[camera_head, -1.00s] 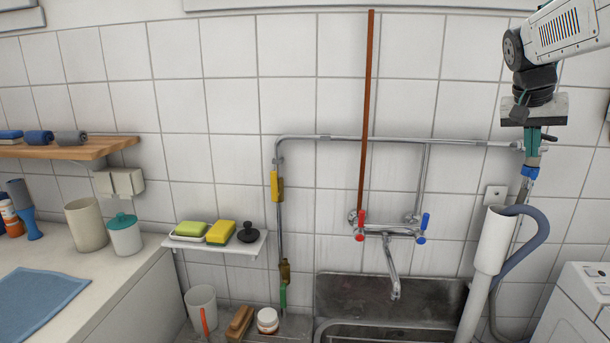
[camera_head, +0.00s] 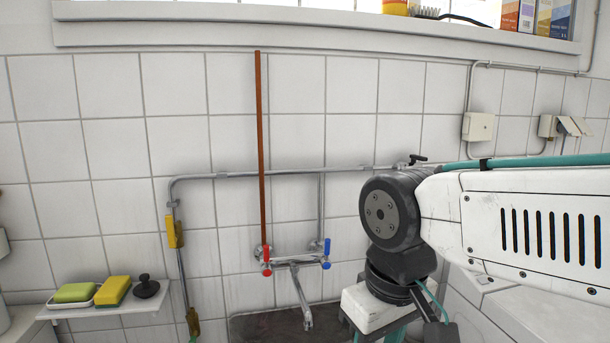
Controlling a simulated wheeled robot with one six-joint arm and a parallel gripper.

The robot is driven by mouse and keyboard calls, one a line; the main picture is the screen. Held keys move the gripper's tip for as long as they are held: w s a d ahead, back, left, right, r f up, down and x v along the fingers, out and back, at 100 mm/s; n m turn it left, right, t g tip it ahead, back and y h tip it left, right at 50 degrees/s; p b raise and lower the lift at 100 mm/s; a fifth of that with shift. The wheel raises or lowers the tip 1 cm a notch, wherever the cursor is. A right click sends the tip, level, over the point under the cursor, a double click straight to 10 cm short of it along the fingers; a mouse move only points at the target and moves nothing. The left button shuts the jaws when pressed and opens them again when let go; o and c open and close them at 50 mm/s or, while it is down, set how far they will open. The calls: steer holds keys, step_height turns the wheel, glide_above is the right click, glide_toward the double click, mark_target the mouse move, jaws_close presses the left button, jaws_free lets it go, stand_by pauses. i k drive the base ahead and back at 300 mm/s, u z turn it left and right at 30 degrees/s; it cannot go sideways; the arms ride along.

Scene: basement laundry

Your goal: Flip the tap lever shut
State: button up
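A small black lever (camera_head: 416,158) sits on top of the grey wall pipe (camera_head: 290,171), at its right end. Its bar lies roughly level, along the pipe. The tap body below it is mostly hidden behind my arm. A mixer tap (camera_head: 293,261) with a red lever (camera_head: 266,262) and a blue lever (camera_head: 326,256) is on the wall further left, its spout hanging down. My gripper (camera_head: 393,335) is at the bottom, right of the mixer tap and below the black lever. Its fingertips are cut off by the picture edge, so its opening is hidden.
A white shelf (camera_head: 75,313) with sponges is at the left. A brown vertical pipe (camera_head: 260,150) runs up the wall. A window ledge (camera_head: 250,35) crosses the top. The tiled wall between is clear.

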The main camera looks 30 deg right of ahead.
mark_target(414, 158)
steer(key=z, duration=2.65)
steer(key=k, duration=0.45)
steer(key=u, duration=1.35)
steer(key=i, duration=0.5)
